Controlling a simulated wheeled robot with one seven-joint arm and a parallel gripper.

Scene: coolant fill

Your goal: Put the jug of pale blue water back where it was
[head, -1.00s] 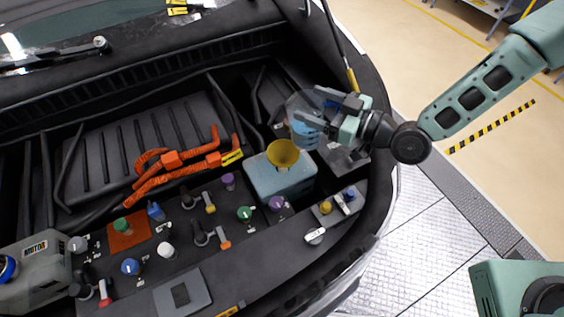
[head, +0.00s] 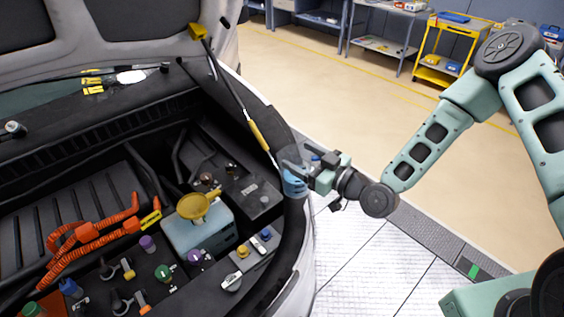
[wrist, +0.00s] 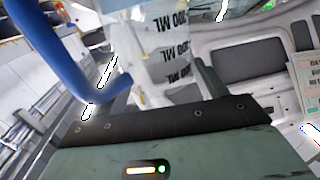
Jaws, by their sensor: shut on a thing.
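My gripper (head: 314,172) is shut on the jug of pale blue water (head: 294,184). In the head view it holds the jug above the right edge of the engine bay. The jug is clear, with blue water low in it, and the gripper hides part of it. In the wrist view the jug (wrist: 168,50) shows black volume marks and a blue handle (wrist: 72,60) at the left. A yellow funnel (head: 193,207) stands in the pale blue coolant tank (head: 200,232), left of the jug and apart from it.
The yellow hood prop (head: 256,134) rises just left of the jug. Colored caps and orange cables (head: 85,233) fill the bay. A yellow cart (head: 447,52) and grey shelves (head: 382,42) stand at the back. The floor between is clear.

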